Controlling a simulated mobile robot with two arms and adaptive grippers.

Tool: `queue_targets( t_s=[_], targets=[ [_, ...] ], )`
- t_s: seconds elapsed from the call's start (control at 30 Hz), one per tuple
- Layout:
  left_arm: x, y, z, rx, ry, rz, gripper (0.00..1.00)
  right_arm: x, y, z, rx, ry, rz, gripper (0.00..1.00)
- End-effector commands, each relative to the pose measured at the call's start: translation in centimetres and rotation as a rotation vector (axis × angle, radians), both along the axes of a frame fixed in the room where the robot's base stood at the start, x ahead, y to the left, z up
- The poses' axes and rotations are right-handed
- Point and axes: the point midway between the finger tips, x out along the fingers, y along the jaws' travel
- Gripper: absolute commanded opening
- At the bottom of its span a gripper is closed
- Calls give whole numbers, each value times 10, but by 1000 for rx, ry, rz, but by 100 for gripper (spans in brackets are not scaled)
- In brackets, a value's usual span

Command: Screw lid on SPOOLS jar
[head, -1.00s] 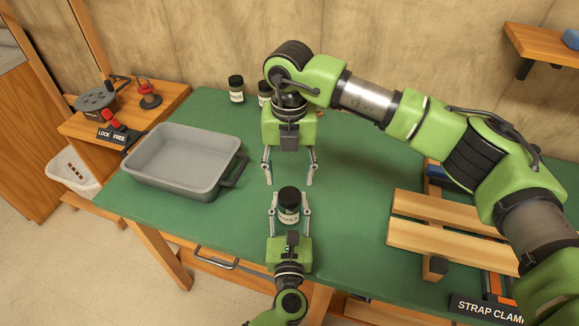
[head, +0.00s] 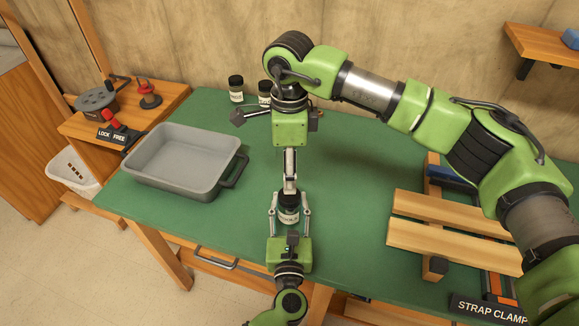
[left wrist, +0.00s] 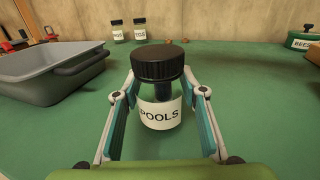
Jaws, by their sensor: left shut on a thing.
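The SPOOLS jar (head: 288,216) stands upright near the bench's front edge, with its white label facing my left gripper (head: 290,214). In the left wrist view the jar (left wrist: 160,112) sits between my left fingers, which are shut on it; its label reads "POOLS". A black lid (left wrist: 160,62) sits on the jar's mouth; I cannot tell how tightly. My right gripper (head: 290,188) points down at the jar's top in the head view, its fingers lined up one behind the other, hiding their gap. It does not show in the left wrist view.
A grey tray (head: 150,184) stands at the left on the green bench (head: 345,215). Two small jars (head: 236,90) stand at the back, partly behind my right arm. Wooden slats (head: 440,240) lie at the right. The bench around the jar is mostly clear.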

Motion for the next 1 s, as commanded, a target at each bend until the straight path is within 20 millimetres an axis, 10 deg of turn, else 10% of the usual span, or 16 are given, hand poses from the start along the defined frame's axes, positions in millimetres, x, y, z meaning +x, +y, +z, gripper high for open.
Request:
queue_targets(
  t_s=[0.57, 1.0],
  targets=[
    [0, 0, 0, 0, -1, 0, 0, 0, 0, -4, -1, 0, 62, 51],
    [0, 0, 0, 0, -1, 0, 0, 0, 0, -65, 0, 2, 60, 51]
  ],
)
